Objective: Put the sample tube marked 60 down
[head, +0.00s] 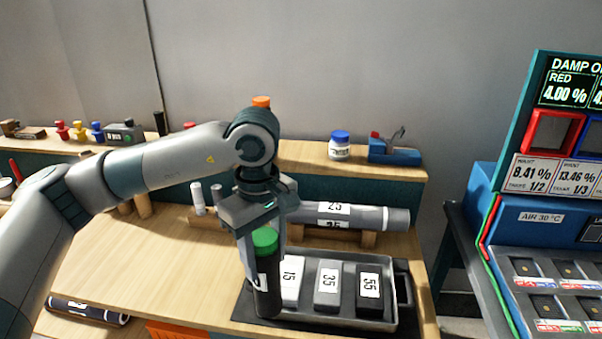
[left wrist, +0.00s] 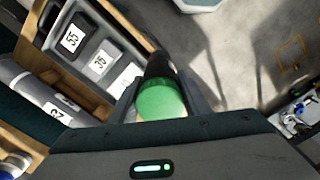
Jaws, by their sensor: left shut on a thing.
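A dark sample tube (head: 267,292) with a green cap stands upright in my left gripper (head: 264,258), whose fingers close on it just below the cap. The number on the tube cannot be read from here. The tube is at the left end of a grey metal tray (head: 395,268), over a black mat (head: 262,327). I cannot tell whether its base touches the mat. In the left wrist view the green cap (left wrist: 161,101) sits between the fingers, with the dark body beyond it. My right gripper is not in view.
The tray holds blocks marked 15 (head: 292,280), 35 (head: 328,285) and 55 (head: 370,292). A grey roll marked 25 (head: 370,217) lies on a wooden stand behind. Another dark roll (head: 88,311) lies at front left. The bench's left middle (head: 130,265) is clear.

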